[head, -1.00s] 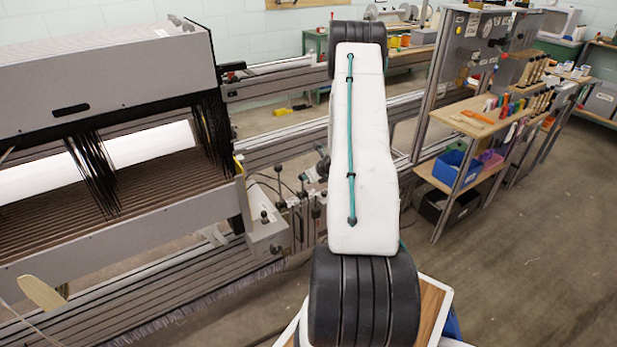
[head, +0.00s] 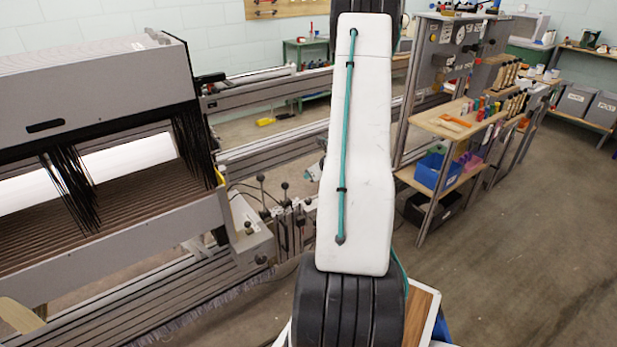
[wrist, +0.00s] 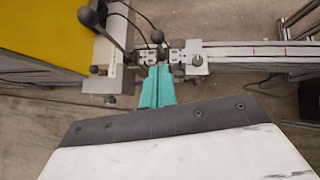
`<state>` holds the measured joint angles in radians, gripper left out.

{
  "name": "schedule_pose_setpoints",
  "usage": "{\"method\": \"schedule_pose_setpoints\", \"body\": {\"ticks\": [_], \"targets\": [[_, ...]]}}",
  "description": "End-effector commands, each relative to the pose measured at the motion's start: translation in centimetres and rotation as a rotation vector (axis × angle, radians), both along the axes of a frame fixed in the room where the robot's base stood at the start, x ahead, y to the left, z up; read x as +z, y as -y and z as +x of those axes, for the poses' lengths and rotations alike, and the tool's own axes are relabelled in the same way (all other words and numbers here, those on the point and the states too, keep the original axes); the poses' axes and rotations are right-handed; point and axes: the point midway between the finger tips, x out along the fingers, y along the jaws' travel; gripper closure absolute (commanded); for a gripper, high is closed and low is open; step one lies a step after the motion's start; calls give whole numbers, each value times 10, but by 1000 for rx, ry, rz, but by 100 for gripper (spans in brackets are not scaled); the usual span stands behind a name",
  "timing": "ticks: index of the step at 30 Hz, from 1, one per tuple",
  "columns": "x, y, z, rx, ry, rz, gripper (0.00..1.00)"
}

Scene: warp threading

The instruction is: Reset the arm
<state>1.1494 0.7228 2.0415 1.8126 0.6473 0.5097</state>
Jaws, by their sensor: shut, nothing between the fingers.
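My gripper (wrist: 157,85) shows in the wrist view as two teal fingers side by side, shut with nothing between them. Beyond the fingertips are metal brackets and a grey rail (wrist: 240,55) of the loom frame; I cannot tell how far off they are. In the head view my white arm link stands upright in the middle and hides most of the gripper. A small teal and grey part shows at the link's left edge, near the loom's levers.
The loom (head: 100,85) with dark threads fills the left. Black-knobbed levers (head: 284,187) stand at its right end. A shelf rack (head: 450,125) with tools, a blue bin (head: 437,168) and a black bin stands on the right. The floor (head: 530,220) at right is clear.

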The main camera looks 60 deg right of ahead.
Motion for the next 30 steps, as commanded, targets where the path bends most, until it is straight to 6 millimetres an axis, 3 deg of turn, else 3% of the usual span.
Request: {"method": "schedule_pose_setpoints", "body": {"ticks": [14,17,20,22,26,30], "targets": [[0,1,-1,3,-1,-4,100],[1,-6,2,70,8,-31,100],[-2,-31,1,212,4,-51,100],[7,-53,-1,347,6,-83,100],[46,-112,9,669,22,-175,100],[94,-184,16,1035,37,-284,100]]}}
